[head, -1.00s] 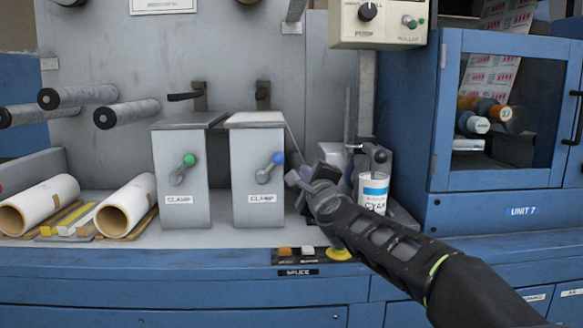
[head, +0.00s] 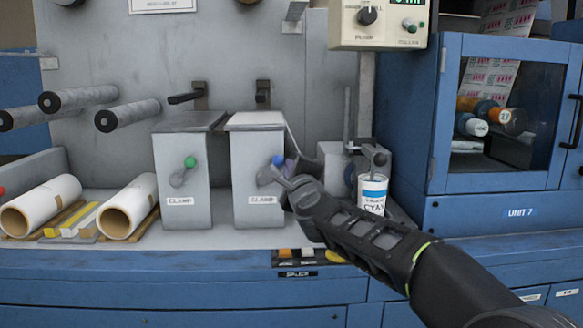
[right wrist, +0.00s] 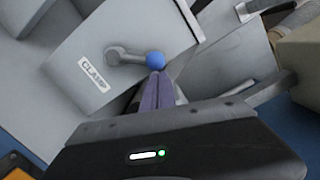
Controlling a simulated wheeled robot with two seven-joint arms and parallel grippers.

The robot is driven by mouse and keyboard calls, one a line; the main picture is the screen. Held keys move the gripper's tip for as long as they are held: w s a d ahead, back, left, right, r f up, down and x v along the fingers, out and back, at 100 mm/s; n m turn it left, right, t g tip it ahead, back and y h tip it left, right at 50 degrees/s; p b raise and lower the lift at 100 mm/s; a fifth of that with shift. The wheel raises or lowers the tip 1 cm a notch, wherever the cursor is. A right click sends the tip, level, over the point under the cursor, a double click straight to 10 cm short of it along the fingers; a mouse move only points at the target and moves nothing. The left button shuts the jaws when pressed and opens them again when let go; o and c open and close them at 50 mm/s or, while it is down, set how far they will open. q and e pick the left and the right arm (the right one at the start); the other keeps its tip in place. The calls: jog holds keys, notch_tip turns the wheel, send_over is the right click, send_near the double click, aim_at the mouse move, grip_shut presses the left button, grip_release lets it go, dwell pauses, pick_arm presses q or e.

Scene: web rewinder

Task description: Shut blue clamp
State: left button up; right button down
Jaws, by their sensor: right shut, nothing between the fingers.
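The blue clamp is a grey box (head: 257,212) with a lever ending in a blue knob (head: 278,160); its lever tilts up to the right in the head view. The right wrist view also shows the blue knob (right wrist: 155,59) on its short grey lever (right wrist: 124,54), next to the CLAMP label. My right gripper (head: 281,176) is shut and empty, its fingertips right at the knob. In the right wrist view its purple fingers (right wrist: 157,88) end just below the knob, touching or nearly so. My left gripper is not in view.
A matching clamp box with a green knob (head: 190,162) stands to the left. A cyan can (head: 373,192) stands close to the right of my gripper. White rolls (head: 128,206) lie at the left, and a splice button panel (head: 296,256) is at the front edge.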

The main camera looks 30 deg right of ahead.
jog(key=shift+a+r+n+p, duration=0.1)
jog(key=shift+r+n+p, duration=0.1)
jog(key=shift+n+p, duration=0.15)
jog(key=a+r+n+p, duration=0.1)
jog(key=n+p, duration=0.1)
jog(key=p, duration=0.2)
jog(key=w+a+r+n+p, duration=0.1)
jog(key=n+p, duration=0.1)
jog(key=p, duration=0.3)
jog(key=w+a+r+n+p, duration=0.1)
jog(key=r+n+p, duration=0.1)
jog(key=n+p, duration=0.1)
jog(key=shift+a+g+y+p, duration=0.15)
jog(key=shift+g+y+p, duration=0.2)
jog(key=shift+p, duration=0.35)
jog(key=a+n+p, duration=0.1)
jog(key=p, duration=0.1)
jog(key=w+a+n+p, duration=0.1)
jog(key=n+p, duration=0.1)
jog(key=p, duration=0.1)
jog(key=a+n+g+p, duration=0.1)
jog(key=n+p, duration=0.1)
jog(key=p, duration=0.1)
jog(key=shift+w, duration=0.4)
jog(key=shift+w+a+f+n+p, duration=0.3)
jog(key=shift+a+n+p, duration=0.3)
jog(key=shift+n, duration=0.15)
jog(key=shift+w+a+f, duration=0.1)
jog(key=shift+w+a, duration=0.05)
jog(key=shift+a, duration=0.05)
